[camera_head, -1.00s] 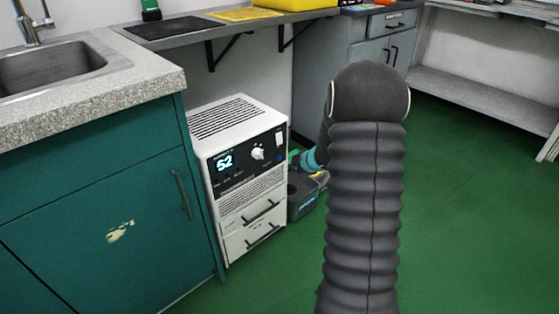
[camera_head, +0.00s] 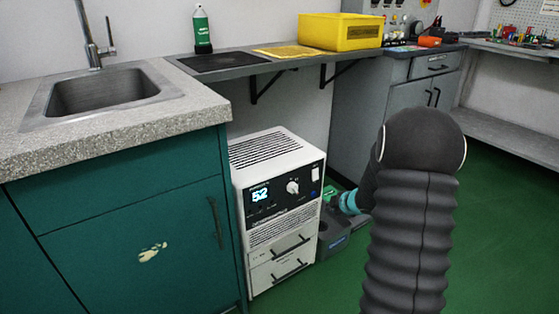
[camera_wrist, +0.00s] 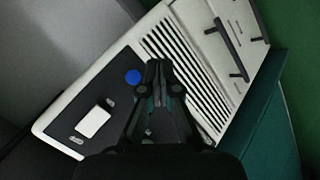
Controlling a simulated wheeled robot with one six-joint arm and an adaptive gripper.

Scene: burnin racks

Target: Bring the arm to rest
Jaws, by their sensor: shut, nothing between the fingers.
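My arm, in a dark ribbed sleeve, rises at the right of the head view, bent at the top. Behind it a teal band of my wrist shows low, right of the white unit. My gripper (camera_wrist: 157,72) shows in the wrist view, its two black fingers together and empty. It is in front of the white unit (camera_wrist: 188,70), whose vents, handles and blue dot show around the fingers. The same white unit (camera_head: 277,155) stands on the floor with a lit display reading 52.
A teal cabinet (camera_head: 120,240) with a sink (camera_head: 105,92) stands at left. A shelf (camera_head: 235,72) holds a green bottle (camera_head: 202,30) and a yellow bin (camera_head: 340,32). Green floor (camera_head: 500,220) is clear at right.

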